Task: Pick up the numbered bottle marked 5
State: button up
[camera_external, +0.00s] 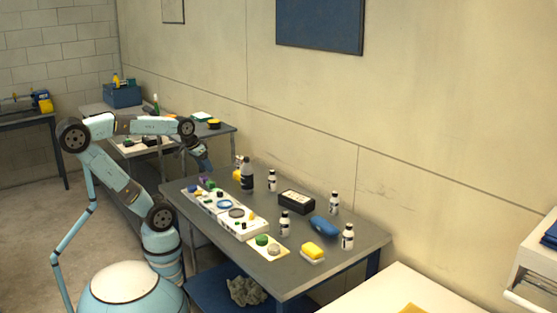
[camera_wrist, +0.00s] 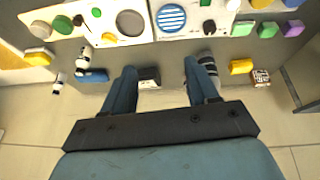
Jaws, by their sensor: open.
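Several small white bottles with black caps and dark labels stand upright on the grey table: one at the back (camera_external: 272,181), one at the back right (camera_external: 334,204), one near the middle (camera_external: 285,225) and one at the right front (camera_external: 348,238). The numbers are too small to read, so I cannot tell which is 5. In the wrist view, two white bottles show at the left (camera_wrist: 58,83) (camera_wrist: 83,63). My gripper (camera_external: 206,163) is open and empty above the table's left end. In the wrist view, its fingers (camera_wrist: 160,66) are spread, with the right finger overlapping a dark bottle.
A larger dark bottle (camera_external: 247,175) stands near the back left. A black box (camera_external: 296,201), a blue case (camera_external: 324,226) and a yellow sponge (camera_external: 312,249) lie among the bottles. White panels (camera_external: 215,205) with colored parts line the front left edge. A wall stands behind the table.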

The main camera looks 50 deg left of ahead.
aim_at(287, 221)
jog(key=w+d+f+n+g+h, duration=0.3)
jog(key=w+d+f+n+h, duration=0.2)
jog(key=w+d+n+h, duration=0.5)
jog(key=w+d+f+n+g+h, duration=0.3)
jog(key=w+d+f+n+h, duration=0.3)
jog(key=w+d, duration=0.65)
notch_tip(287, 221, down, 7)
jog(key=s+d+h, duration=0.1)
jog(key=s+d, duration=0.1)
jog(key=d, duration=0.1)
jog(key=shift+d, duration=3.25)
jog(key=shift+s, duration=0.1)
grip_shut()
